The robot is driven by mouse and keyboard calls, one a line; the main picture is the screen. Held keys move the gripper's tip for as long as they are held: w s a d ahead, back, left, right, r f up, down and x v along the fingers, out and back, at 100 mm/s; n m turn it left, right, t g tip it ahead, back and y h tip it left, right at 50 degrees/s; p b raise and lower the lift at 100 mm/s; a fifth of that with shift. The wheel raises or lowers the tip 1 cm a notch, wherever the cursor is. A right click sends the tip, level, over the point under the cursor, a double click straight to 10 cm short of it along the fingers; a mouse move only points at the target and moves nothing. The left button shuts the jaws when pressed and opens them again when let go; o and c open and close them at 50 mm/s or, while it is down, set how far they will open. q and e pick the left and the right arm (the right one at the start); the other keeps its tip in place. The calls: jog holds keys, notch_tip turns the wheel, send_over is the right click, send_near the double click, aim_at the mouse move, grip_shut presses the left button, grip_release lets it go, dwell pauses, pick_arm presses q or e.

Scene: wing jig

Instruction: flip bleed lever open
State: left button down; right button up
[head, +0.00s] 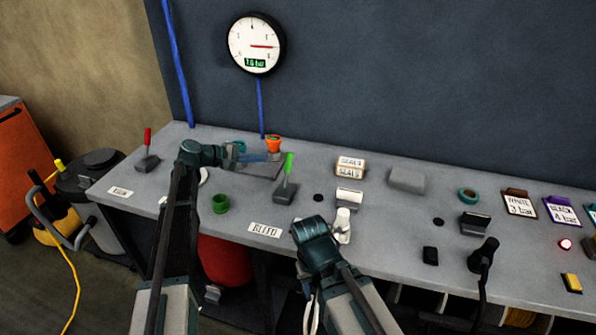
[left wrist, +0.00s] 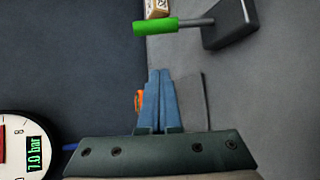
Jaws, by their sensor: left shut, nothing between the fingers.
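The bleed lever has a green handle (head: 289,164) standing up, leaning slightly right, on a dark grey base (head: 286,193). A BLEED label (head: 265,230) lies in front of it. In the left wrist view the green handle (left wrist: 155,26) and base (left wrist: 230,22) lie beyond the fingertips. My left gripper (head: 278,156) is shut and empty, its blue fingers just left of the handle; they look apart from it. The fingers also show in the left wrist view (left wrist: 160,74). My right gripper (head: 312,229) is at the bench's front; its fingers are hidden.
A wall gauge (head: 256,44) reads about 7.0 bar. A red-handled lever (head: 147,139) stands at the left.

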aim_at(288, 169)
pick_arm(q)
jog(key=shift+w+r, duration=0.1)
jog(key=shift+w, duration=0.05)
jog(key=b+x, duration=0.4)
jog(key=x, duration=0.6)
jog(key=shift+d+f, duration=0.1)
jog(key=shift+f, duration=0.1)
jog(key=s, duration=0.1)
jog(key=s+r+p, duration=0.2)
jog(key=shift+s+a+r, duration=0.25)
jog(key=shift+s, duration=0.05)
jog(key=shift+s, duration=0.1)
